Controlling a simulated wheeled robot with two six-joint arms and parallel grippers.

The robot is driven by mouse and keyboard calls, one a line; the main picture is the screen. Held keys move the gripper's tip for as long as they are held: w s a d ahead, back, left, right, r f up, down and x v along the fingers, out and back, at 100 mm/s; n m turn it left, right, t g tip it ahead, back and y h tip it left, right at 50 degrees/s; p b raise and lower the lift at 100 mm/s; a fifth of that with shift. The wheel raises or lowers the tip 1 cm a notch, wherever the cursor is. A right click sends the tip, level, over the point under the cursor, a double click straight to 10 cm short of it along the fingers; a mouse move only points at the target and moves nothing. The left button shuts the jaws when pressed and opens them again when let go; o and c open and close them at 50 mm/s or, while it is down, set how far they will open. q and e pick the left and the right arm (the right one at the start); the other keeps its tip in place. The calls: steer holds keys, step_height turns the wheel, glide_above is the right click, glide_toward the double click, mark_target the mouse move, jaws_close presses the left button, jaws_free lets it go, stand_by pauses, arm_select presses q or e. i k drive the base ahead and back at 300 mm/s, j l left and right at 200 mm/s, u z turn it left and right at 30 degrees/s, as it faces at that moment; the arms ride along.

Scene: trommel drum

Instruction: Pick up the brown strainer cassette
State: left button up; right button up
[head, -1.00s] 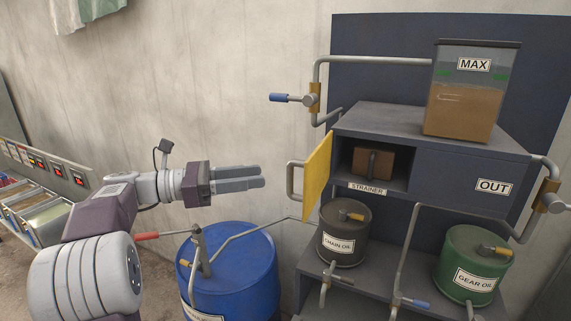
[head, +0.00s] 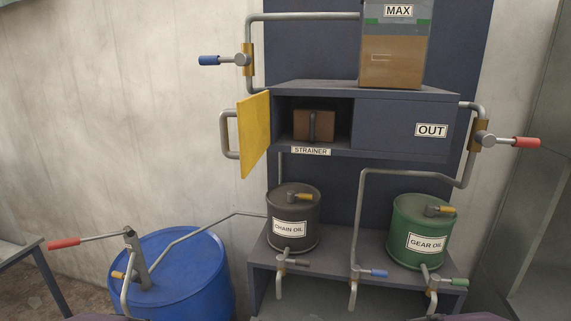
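The brown strainer cassette (head: 326,125) sits inside the open compartment labelled STRAINER, in the dark blue cabinet (head: 405,129). A dark upright handle (head: 312,126) stands on its front face. The yellow door (head: 255,134) of the compartment is swung open to the left, with a grey handle on it. Neither of my grippers shows in the head view. Only small dark purple parts, probably of my arms, show at the bottom edge.
A tank marked MAX (head: 392,62) with brown liquid stands on the cabinet. A chain oil drum (head: 293,212) and a green gear oil drum (head: 420,232) stand below, among pipes and valves. A blue barrel (head: 190,278) with a red-handled pump stands at lower left.

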mark_target(313, 123)
steer(key=i+j+z, duration=0.3)
steer(key=j, duration=0.15)
steer(key=j+z, duration=0.3)
steer(key=j, duration=0.15)
steer(key=i+j+z, duration=0.1)
steer(key=j+z, duration=0.2)
steer(key=j, duration=0.2)
steer(key=z, duration=0.1)
steer(key=i+l+u, duration=0.1)
steer(key=k+l+z, duration=0.1)
